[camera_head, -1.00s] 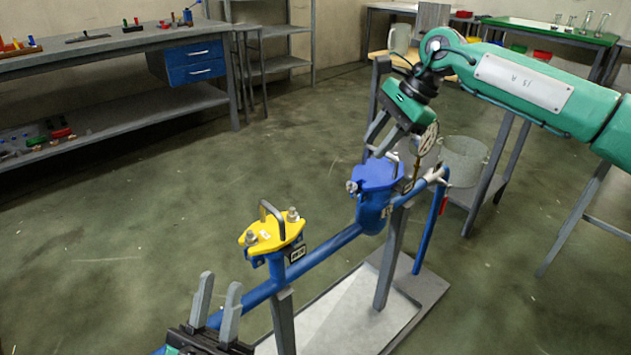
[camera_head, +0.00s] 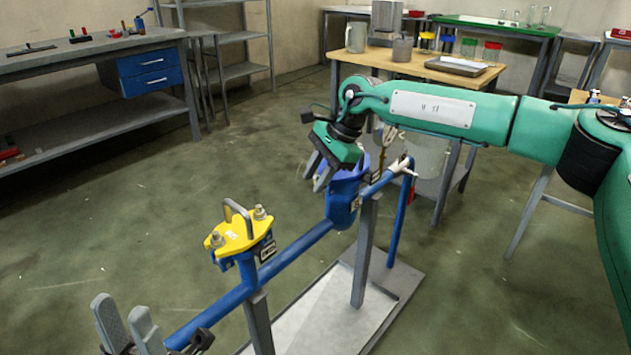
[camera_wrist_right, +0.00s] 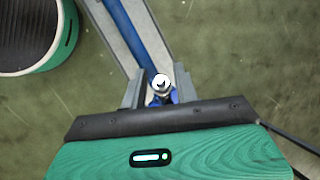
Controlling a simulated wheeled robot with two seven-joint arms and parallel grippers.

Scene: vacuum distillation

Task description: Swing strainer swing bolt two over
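The blue strainer (camera_head: 343,207) stands upright on the blue pipe; its lid is largely hidden behind my right gripper (camera_head: 318,172). The right gripper points down at the strainer's left side, fingers apart. In the right wrist view a round pale bolt end with a dark mark (camera_wrist_right: 161,84) sits between the finger tips (camera_wrist_right: 160,92); I cannot tell whether they touch it. A second strainer with a yellow lid (camera_head: 240,236) has a handle on top and a bolt nut at each side. My left gripper (camera_head: 128,328) is open and empty at the lower left.
The blue pipe (camera_head: 297,248) runs on grey posts over a pale base plate (camera_head: 315,318). A grey bucket (camera_head: 427,158) is behind the strainer. A wooden table (camera_head: 425,68) with jars and a tray is further back. A workbench (camera_head: 85,52) stands left; the floor between is clear.

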